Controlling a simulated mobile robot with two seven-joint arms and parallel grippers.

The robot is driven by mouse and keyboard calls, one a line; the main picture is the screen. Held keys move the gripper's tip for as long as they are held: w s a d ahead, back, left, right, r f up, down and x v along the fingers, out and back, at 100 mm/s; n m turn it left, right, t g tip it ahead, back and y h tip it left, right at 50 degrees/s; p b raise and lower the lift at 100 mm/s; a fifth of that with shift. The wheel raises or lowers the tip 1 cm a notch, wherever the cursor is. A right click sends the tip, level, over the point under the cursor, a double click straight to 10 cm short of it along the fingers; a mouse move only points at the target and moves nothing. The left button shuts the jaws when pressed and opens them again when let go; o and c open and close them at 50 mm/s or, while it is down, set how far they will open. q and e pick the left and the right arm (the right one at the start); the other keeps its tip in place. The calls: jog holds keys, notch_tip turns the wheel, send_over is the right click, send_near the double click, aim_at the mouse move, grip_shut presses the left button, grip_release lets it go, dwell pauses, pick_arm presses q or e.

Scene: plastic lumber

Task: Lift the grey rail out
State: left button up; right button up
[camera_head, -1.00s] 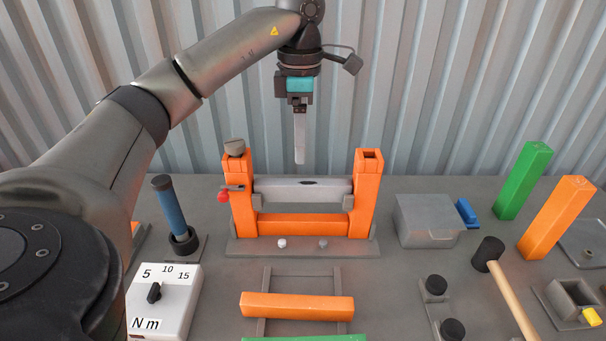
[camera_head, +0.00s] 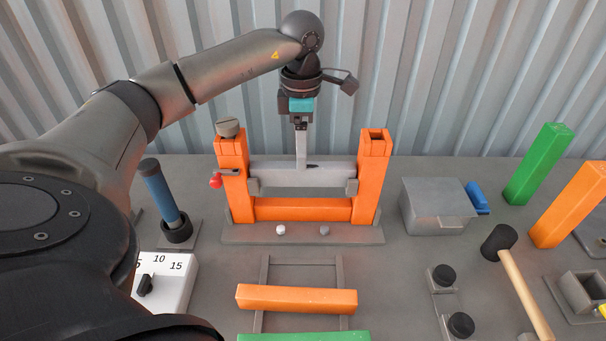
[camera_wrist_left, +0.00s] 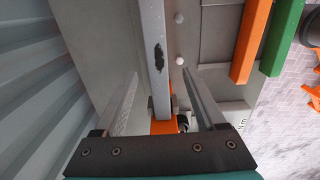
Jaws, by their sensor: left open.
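The grey rail (camera_head: 275,174) lies level between the two orange posts of a frame, above a lower orange bar (camera_head: 303,209). Dark brackets (camera_head: 252,187) sit at its ends. My left gripper (camera_head: 301,166) points down at the rail's middle, its fingertips at the height of the rail's top. In the left wrist view, the rail (camera_wrist_left: 154,28) with a dark worn patch runs between the two spread fingers (camera_wrist_left: 161,74), with gaps on both sides. The gripper is open and holds nothing. My right gripper is not in view.
A grey knob (camera_head: 228,128) tops the left post, and a red-ended pin (camera_head: 216,181) sticks out of its side. The right post (camera_head: 367,178) has an open top. A grey box (camera_head: 435,208) stands to the right, a blue-handled tool (camera_head: 163,195) to the left. A corrugated wall is behind.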

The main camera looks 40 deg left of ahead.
aim_at(303, 174)
pick_arm(q)
notch_tip(303, 174, down, 5)
jog(key=shift+w+f, duration=0.1)
jog(key=shift+w, duration=0.05)
grip_shut()
dwell(0.7)
